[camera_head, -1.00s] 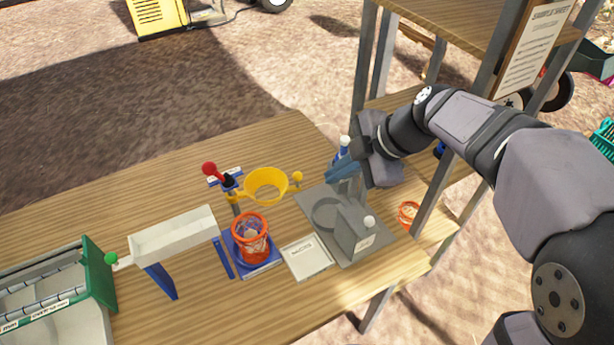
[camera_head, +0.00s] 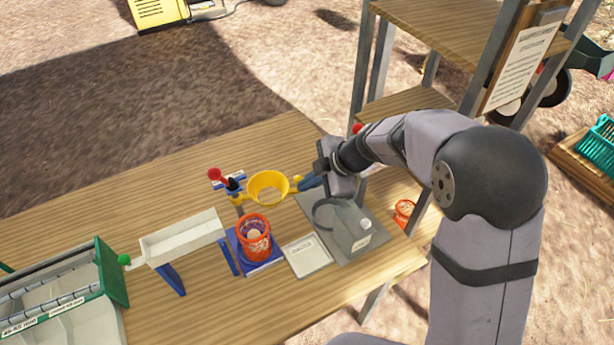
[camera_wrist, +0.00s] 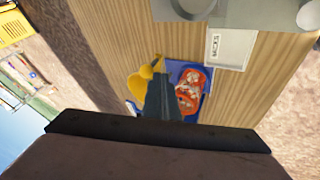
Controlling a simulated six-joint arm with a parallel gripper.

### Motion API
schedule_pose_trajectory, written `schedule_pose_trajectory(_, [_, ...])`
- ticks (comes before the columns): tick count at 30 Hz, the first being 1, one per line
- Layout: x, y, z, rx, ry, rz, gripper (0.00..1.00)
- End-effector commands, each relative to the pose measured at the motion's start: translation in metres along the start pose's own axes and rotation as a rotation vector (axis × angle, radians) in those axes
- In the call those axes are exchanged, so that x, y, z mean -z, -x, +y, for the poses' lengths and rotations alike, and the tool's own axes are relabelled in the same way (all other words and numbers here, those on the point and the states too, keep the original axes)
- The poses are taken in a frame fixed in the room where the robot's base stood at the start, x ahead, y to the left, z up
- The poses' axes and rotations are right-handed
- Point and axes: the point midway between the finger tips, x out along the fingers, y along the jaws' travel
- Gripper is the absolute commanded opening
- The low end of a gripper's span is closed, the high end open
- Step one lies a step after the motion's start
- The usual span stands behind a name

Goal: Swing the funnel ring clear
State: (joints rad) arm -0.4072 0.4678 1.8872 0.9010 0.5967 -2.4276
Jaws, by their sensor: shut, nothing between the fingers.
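The yellow funnel ring (camera_head: 268,187) stands above the wooden table on a post at its left, with a small yellow knob on its right side. It sits behind the orange net basket (camera_head: 254,240), which rests on a blue base and holds pale contents. My gripper (camera_head: 308,182) is shut and empty, its tips right beside the ring's knob; I cannot tell whether they touch. In the wrist view, the fingers (camera_wrist: 162,85) partly cover the funnel ring (camera_wrist: 143,82), and the orange basket (camera_wrist: 191,88) shows to their right.
A white chute (camera_head: 180,236) leads left to a green-framed sorter (camera_head: 112,270). A red-knobbed lever (camera_head: 214,175) stands left of the ring. A white card (camera_head: 307,256) and grey device (camera_head: 352,230) lie right of the basket. Shelf posts (camera_head: 383,60) rise at the right.

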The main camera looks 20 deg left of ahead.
Motion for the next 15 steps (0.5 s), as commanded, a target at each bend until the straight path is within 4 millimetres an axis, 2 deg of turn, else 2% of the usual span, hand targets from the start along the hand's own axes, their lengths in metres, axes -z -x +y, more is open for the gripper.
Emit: schedule_pose_trajectory(15, [-0.0004, -0.0038, 0.0042, 0.001, 0.000, 0.000, 0.00])
